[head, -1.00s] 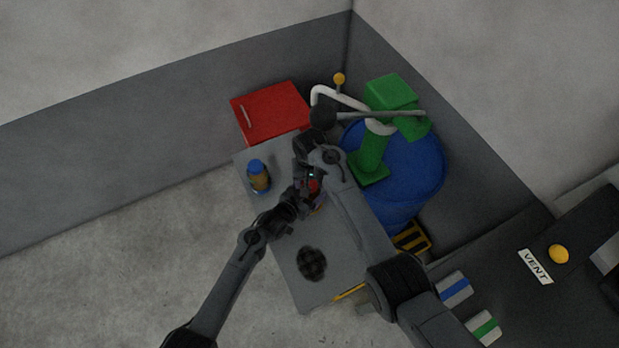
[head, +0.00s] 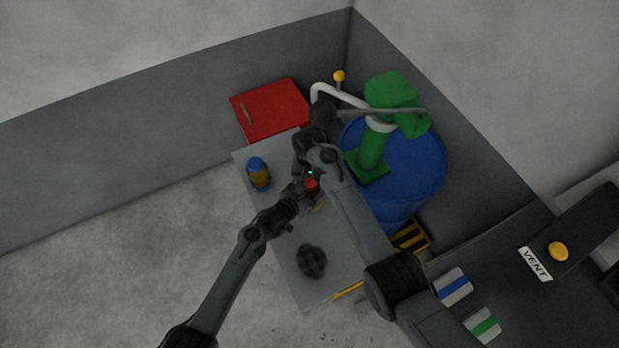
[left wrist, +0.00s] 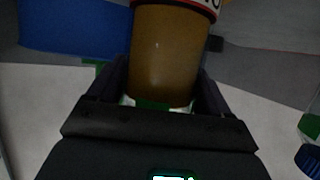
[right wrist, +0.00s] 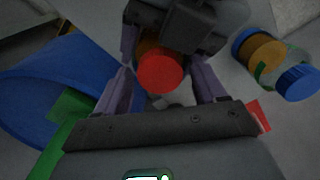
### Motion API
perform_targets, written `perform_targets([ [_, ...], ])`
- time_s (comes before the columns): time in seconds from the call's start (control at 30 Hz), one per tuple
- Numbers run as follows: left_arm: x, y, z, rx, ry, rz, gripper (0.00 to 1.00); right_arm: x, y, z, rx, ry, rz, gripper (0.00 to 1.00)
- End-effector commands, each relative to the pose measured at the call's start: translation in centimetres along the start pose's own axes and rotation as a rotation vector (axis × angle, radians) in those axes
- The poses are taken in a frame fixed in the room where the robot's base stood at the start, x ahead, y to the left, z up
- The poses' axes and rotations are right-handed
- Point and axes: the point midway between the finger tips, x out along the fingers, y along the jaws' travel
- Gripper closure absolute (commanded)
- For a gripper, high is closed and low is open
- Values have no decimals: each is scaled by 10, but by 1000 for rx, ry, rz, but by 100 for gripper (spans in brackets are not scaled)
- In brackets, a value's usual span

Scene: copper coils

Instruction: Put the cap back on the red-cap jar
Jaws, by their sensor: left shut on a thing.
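The red-cap jar has an amber body, which fills the space between the fingers of my left gripper (left wrist: 160,80) in the left wrist view. My left gripper is shut on this jar (left wrist: 168,55); in the head view the gripper (head: 297,192) is over the grey table. The red cap (right wrist: 160,73) appears at the jar's end in the right wrist view, and it also shows in the head view (head: 311,185). Whether it is fully seated is not clear. My right gripper (right wrist: 163,80) has its fingers apart on either side of the cap, with gaps visible.
A blue-capped jar (head: 259,175) stands at the table's left side. A dark round patch (head: 312,262) is on the grey table (head: 335,285). Behind are a red box (head: 272,110), a blue drum (head: 405,170) and a green pump (head: 372,150). The table's front is otherwise clear.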

Motion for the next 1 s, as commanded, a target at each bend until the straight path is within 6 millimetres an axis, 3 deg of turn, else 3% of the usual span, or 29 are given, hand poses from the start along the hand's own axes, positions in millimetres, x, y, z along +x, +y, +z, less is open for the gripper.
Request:
perform_targets([
  [0.47,0,0,0,0,-1,0,100,-6,0,-1,-1,2,-1,19],
  [0.67,0,0,0,0,-1,0,100,-32,0,0,0,2,-2,19],
  [1.0,0,0,0,0,-1,0,100,-93,0,0,0,2,-2,19],
])
